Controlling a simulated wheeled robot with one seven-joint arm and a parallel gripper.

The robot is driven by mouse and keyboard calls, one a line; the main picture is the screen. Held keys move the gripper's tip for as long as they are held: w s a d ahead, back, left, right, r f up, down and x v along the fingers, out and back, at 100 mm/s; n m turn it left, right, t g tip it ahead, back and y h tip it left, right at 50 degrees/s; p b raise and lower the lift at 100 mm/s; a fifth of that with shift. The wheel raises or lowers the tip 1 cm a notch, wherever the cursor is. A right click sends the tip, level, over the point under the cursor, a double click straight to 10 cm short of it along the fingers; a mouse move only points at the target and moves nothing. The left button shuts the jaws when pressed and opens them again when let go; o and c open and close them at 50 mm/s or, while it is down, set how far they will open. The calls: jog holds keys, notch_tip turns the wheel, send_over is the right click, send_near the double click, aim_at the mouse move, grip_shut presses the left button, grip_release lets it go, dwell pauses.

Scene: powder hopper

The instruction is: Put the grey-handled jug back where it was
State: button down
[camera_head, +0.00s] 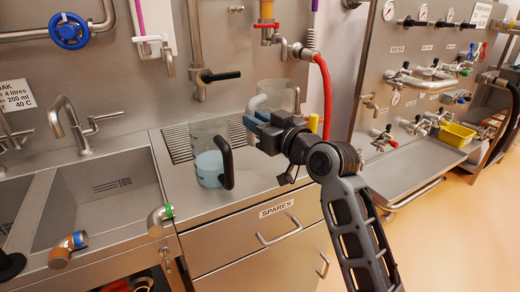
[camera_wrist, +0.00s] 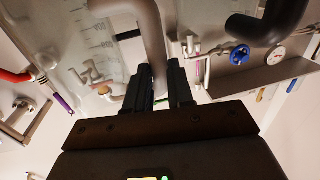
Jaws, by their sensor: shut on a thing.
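The grey-handled jug (camera_head: 284,95) is clear and looks empty, near the back right of the counter in the head view. My gripper (camera_head: 256,120) is shut on its grey handle, which shows between the two black fingers (camera_wrist: 160,68) in the wrist view. The jug's marked clear wall (camera_wrist: 98,45) fills the wrist view's upper left. My gripper hides the jug's base, so I cannot tell whether it touches the counter. A second jug (camera_head: 209,168), with a black handle and pale blue liquid, stands to the left on the counter.
A ribbed drainboard (camera_head: 178,143) lies behind the black-handled jug. The sink (camera_head: 100,195) is at left. A red hose (camera_head: 325,85) and a yellow post (camera_head: 313,123) are right of the held jug. The counter front above the SPARES drawer (camera_head: 262,228) is clear.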

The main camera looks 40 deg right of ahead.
aim_at(253, 143)
jog(key=shift+f, duration=3.15)
jog(key=shift+f+b, duration=0.2)
jog(key=shift+b, duration=0.2)
jog(key=c, duration=1)
grip_release()
jog(key=shift+s+r, duration=0.15)
jog(key=shift+r, duration=0.05)
jog(key=s, duration=0.4)
jog(key=s+a+b, duration=0.1)
jog(key=s, duration=0.2)
jog(key=s+b, duration=0.1)
jog(key=s, duration=0.3)
jog(key=shift+s+a, duration=0.15)
jog(key=shift+s, duration=0.2)
jog(key=shift+f, duration=0.1)
